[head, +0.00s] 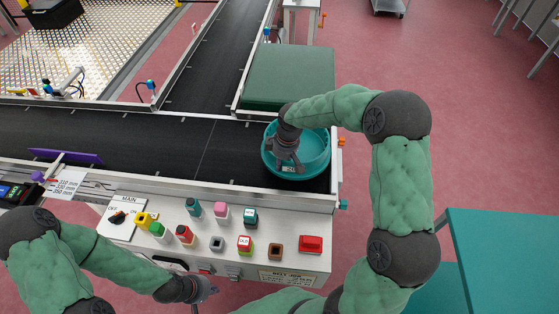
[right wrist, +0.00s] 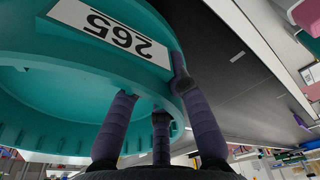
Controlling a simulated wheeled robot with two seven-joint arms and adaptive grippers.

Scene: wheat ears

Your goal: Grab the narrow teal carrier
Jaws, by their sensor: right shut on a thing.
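The teal carrier (head: 317,157) is a round, ring-shaped tub on the black conveyor near its right end. In the right wrist view the carrier (right wrist: 60,95) fills the upper left, with a white label reading 265. My right gripper (head: 287,163) reaches down at the carrier's near-left side and is shut on its rim. In the right wrist view its purple fingers (right wrist: 160,120) lie against the carrier's wall. My left gripper (head: 205,290) hangs low, in front of the control panel and away from the carrier; its finger gap is too small to make out.
The black conveyor (head: 120,136) runs left, with a branch (head: 205,60) going back. A green block-like cover (head: 289,78) stands just behind the carrier. A control panel (head: 190,245) with several coloured buttons lies in front. A teal table (head: 505,255) stands at the right.

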